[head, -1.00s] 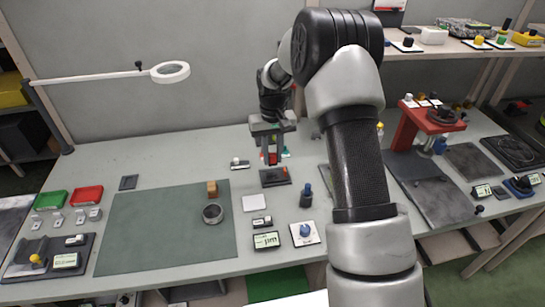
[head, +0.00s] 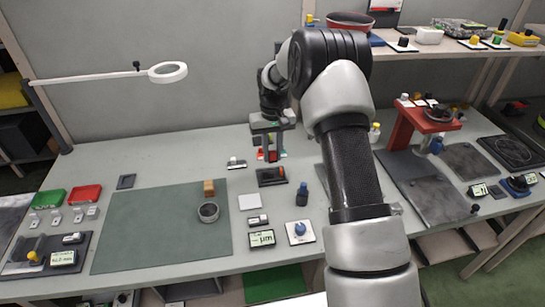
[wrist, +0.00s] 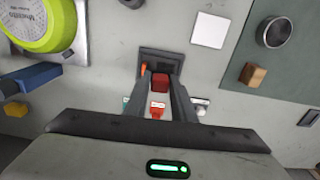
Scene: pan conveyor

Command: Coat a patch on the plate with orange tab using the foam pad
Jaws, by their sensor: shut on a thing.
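The dark plate with the orange tab (head: 271,177) lies flat on the bench, its orange tab at its right end in the head view. In the wrist view this plate (wrist: 161,57) is just beyond my fingertips, with the tab at its left. My gripper (head: 270,150) is above and behind the plate, pointing down. Its fingers are shut on a red block (wrist: 159,83), which looks like the foam pad. The pad's underside is hidden, and I cannot tell whether it touches the plate. Any coating on the plate is too small to make out.
A green mat (head: 150,235) with a wooden block (head: 209,187) and a round metal cup (head: 208,212) lies left. A red stand (head: 420,122) is right.

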